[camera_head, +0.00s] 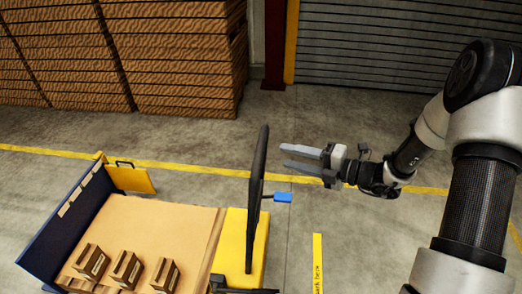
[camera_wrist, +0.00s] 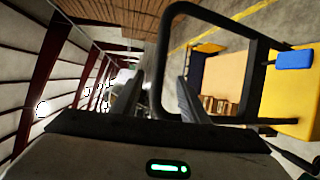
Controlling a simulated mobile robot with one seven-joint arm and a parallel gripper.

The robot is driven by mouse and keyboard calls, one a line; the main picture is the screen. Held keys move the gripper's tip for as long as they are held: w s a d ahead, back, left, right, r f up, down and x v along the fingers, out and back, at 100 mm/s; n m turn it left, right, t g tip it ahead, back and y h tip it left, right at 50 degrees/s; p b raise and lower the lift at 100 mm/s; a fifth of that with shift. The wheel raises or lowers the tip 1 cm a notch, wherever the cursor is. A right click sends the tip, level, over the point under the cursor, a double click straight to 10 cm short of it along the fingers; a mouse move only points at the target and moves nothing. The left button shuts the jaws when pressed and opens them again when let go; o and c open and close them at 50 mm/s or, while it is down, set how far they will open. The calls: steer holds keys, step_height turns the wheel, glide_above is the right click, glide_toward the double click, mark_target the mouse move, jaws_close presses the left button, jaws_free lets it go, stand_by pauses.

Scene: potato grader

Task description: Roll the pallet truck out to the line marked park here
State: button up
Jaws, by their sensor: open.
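The pallet truck (camera_head: 243,250) has a yellow body and an upright black loop handle (camera_head: 256,195), with a blue piece (camera_head: 283,197) beside it. The handle fills the middle of the wrist view (camera_wrist: 257,70), where the blue piece (camera_wrist: 293,60) also shows. My gripper (camera_head: 283,155) is open and empty, its fingers pointing left at the upper handle. In the head view the fingertips stop just right of it. In the wrist view one side bar appears between the fingers; contact cannot be told. A yellow floor strip (camera_head: 318,262) bears partly cut-off lettering, "ark here", right of the truck.
A tan deck (camera_head: 160,225) with 3 small brown boxes (camera_head: 126,268) and a blue side board (camera_head: 70,222) lies left of the truck body. Stacked brown slatted crates (camera_head: 180,60) and a grey shutter (camera_head: 400,45) stand behind. Floor right of the strip looks clear.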

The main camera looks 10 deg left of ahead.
mark_target(261, 149)
steer(key=x, duration=1)
steer(key=shift+w+a, duration=0.1)
steer(key=shift+a, duration=0.2)
jaws_close()
